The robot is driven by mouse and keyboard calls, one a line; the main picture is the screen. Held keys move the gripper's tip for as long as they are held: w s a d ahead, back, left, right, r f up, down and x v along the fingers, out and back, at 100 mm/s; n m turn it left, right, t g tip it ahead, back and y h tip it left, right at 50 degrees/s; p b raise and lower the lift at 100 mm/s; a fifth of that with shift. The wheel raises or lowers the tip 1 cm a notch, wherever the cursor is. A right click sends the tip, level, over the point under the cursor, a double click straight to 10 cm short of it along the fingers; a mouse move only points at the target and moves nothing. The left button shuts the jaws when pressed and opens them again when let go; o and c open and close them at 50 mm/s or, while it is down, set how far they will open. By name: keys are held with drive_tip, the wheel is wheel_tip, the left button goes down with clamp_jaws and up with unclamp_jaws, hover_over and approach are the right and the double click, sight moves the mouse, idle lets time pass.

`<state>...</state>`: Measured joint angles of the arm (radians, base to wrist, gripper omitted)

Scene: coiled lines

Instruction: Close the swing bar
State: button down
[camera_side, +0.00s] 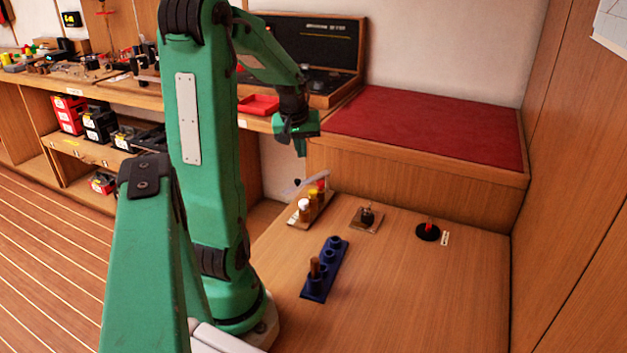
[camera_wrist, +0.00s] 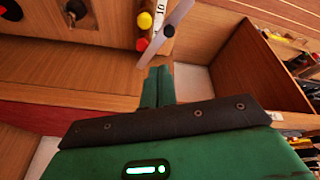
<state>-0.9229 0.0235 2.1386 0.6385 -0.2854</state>
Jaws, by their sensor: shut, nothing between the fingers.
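The swing bar (camera_wrist: 181,16) is a pale grey strip with a dark round pivot, seen at the top of the wrist view. It slants across the end of a small wooden rack (camera_wrist: 160,8) and sticks out past it. The rack (camera_side: 300,222) holds small items with white, yellow and red tops. My gripper (camera_side: 301,153) is shut and empty, above and behind the rack. In the wrist view its fingertips (camera_wrist: 158,70) lie close below the bar's lower end in the picture; contact cannot be told.
A blue holder (camera_side: 322,275) with a brown peg stands in front of the rack. A small wooden plate (camera_side: 367,219) and a black disc (camera_side: 428,232) with a red piece lie to the right. A red-topped bench (camera_side: 430,125) rises behind. The front right worktop is clear.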

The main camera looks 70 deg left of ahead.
sight(298, 180)
drive_tip(key=shift+w+d+r, duration=0.1)
drive_tip(key=shift+d+r, duration=0.05)
drive_tip(key=shift+r, duration=0.3)
drive_tip(key=shift+w+d+r, duration=0.1)
drive_tip(key=shift+d+r, duration=0.05)
drive_tip(key=shift+r, duration=0.3)
drive_tip(key=c, duration=1.3)
unclamp_jaws()
drive_tip(key=shift+n, duration=0.3)
drive_tip(key=shift+c, duration=0.2)
drive_tip(key=n+h, duration=0.1)
drive_tip(key=n, duration=0.4)
drive_tip(key=a+f+n+g+h, duration=0.1)
drive_tip(key=n, duration=0.5)
drive_tip(key=s+f+n+g+h, duration=0.1)
drive_tip(key=n, duration=0.5)
drive_tip(key=shift+s+a, duration=0.1)
drive_tip(key=shift+a, duration=0.25)
drive_tip(key=shift+f, duration=3.9)
clamp_jaws()
